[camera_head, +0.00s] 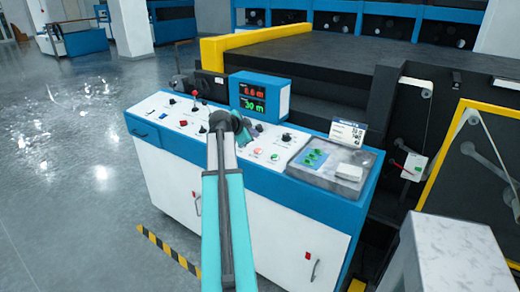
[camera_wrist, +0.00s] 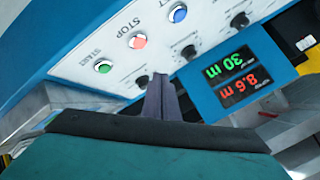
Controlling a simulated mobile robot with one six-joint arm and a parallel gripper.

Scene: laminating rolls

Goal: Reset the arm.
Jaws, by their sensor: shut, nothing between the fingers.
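My teal and grey arm (camera_head: 226,215) reaches forward from the bottom of the head view over the control console (camera_head: 165,135). Its dark wrist joint hides part of the white panel. In the wrist view my gripper (camera_wrist: 160,82) has its dark fingers together, with nothing between them. The fingertips point at the panel, where a green START button (camera_wrist: 103,66), a red STOP button (camera_wrist: 138,41) and a blue button (camera_wrist: 177,13) show upside down. I cannot tell whether the fingers touch the panel. The blue display box (camera_head: 260,97) reads 8.6 m in red and 30 m in green.
A grey recessed tray (camera_head: 328,168) and a small sign (camera_head: 348,132) sit at the console's right end. A dark machine with a yellow guard (camera_head: 212,52) stands behind. A grey block (camera_head: 450,245) is at the lower right. The left floor (camera_head: 70,170) is open.

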